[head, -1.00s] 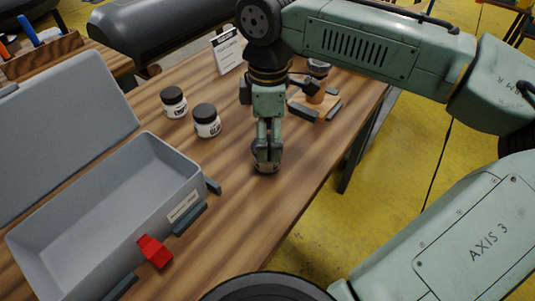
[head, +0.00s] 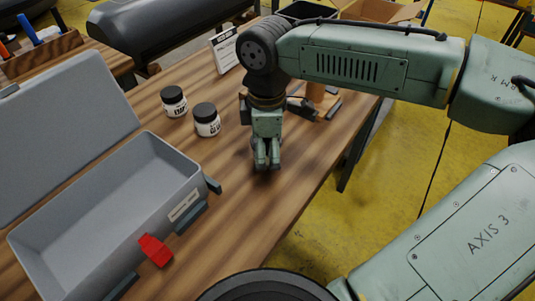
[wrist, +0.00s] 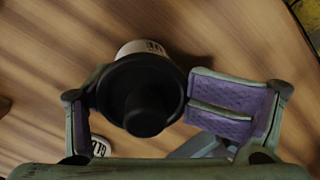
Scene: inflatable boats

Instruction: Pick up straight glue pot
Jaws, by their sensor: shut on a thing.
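My gripper (head: 262,163) is low over the wooden table, pointing down. In the wrist view my gripper (wrist: 140,105) is shut on a glue pot (wrist: 140,90) with a black lid and round knob. A strip of its white body with dark lettering shows at the top. The left finger and the purple right pad lie on either side of the lid. In the head view the fingers hide most of this pot. Two other white pots with black lids, a nearer one (head: 207,119) and a farther one (head: 173,101), stand upright to the left of my gripper.
An open grey toolbox (head: 110,215) with a red latch (head: 155,250) stands at the left front. A white sign (head: 226,50) stands at the back. Dark clamp-like parts (head: 300,106) lie behind my gripper. Bare table lies between gripper and toolbox.

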